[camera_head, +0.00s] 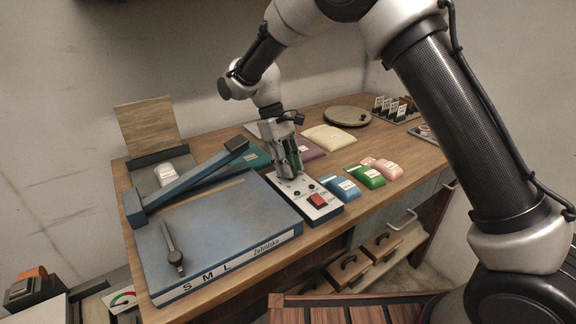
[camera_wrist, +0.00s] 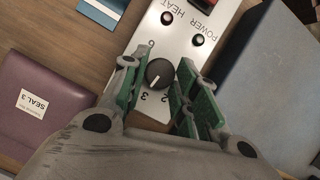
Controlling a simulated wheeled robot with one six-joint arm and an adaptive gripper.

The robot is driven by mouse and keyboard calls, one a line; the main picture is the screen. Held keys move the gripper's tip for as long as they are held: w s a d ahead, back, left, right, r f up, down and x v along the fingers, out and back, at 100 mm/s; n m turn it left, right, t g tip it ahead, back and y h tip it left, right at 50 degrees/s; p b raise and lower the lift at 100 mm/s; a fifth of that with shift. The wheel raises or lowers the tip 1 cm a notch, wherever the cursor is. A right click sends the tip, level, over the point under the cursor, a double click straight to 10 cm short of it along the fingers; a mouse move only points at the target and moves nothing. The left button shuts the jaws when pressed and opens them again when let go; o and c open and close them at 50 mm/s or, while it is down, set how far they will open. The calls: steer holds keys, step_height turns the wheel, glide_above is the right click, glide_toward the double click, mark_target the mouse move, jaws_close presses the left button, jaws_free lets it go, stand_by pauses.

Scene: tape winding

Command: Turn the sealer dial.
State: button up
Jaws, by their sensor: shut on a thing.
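The sealer control box (camera_head: 322,212) is a white-topped panel with a red switch (camera_head: 317,200), at the front of the bench beside the blue machine. The wrist view shows its panel (camera_wrist: 181,18) with the words HEAT and POWER. The sealer dial (camera_wrist: 159,73) is a round black knob with a white pointer line, directed toward the side with the numbers 2 and 3. My gripper (camera_wrist: 158,72) has one green-padded finger on each side of the dial and is shut on it. In the head view my gripper (camera_head: 288,174) points down at the panel's far end and hides the dial.
The blue machine (camera_head: 215,232) marked S M L, with a raised long arm (camera_head: 190,180), stands close on the left. Blue, green and pink packets (camera_head: 366,177) lie close on the right. A purple packet (camera_wrist: 47,110) lies near my gripper. A round plate (camera_head: 346,116) is farther back.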

steer(key=m+g+y, duration=0.1)
steer(key=m, duration=0.2)
steer(key=shift+w+d+m, duration=0.1)
steer(key=shift+d+m, duration=0.05)
steer(key=shift+m, duration=0.15)
steer(key=shift+d+m+y, duration=0.1)
steer(key=shift+m+y, duration=0.6)
steer(key=shift+m, duration=1.1)
steer(key=o, duration=1)
steer(key=shift+g, duration=0.3)
steer(key=v, duration=1.2)
